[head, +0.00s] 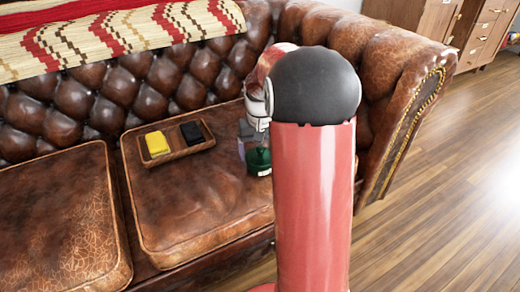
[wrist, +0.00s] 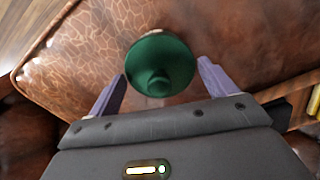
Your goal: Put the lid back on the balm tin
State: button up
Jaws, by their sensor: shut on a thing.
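A round green lid (wrist: 160,65) with a central knob lies between the two pale purple fingers of my gripper (wrist: 160,78), which is shut on it. In the head view, my gripper (head: 256,140) points down over the right seat cushion, partly hidden behind my red arm. A green piece (head: 258,161) shows just under the fingers there, low over the cushion near the sofa arm. I cannot make out the balm tin as a separate thing; the lid covers what is directly below it in the wrist view.
A brown wooden tray (head: 178,151) with a yellow block (head: 157,144) and a black block (head: 192,133) lies on the leather cushion (head: 190,205), left of my gripper. The padded sofa arm (head: 385,50) rises to the right. The front of the cushion is clear.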

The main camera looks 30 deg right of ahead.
jog(key=o, duration=0.8)
jog(key=shift+o, duration=0.2)
jog(key=shift+r, duration=0.1)
jog(key=shift+r+p, duration=2.95)
jog(key=shift+r, duration=0.5)
grip_shut()
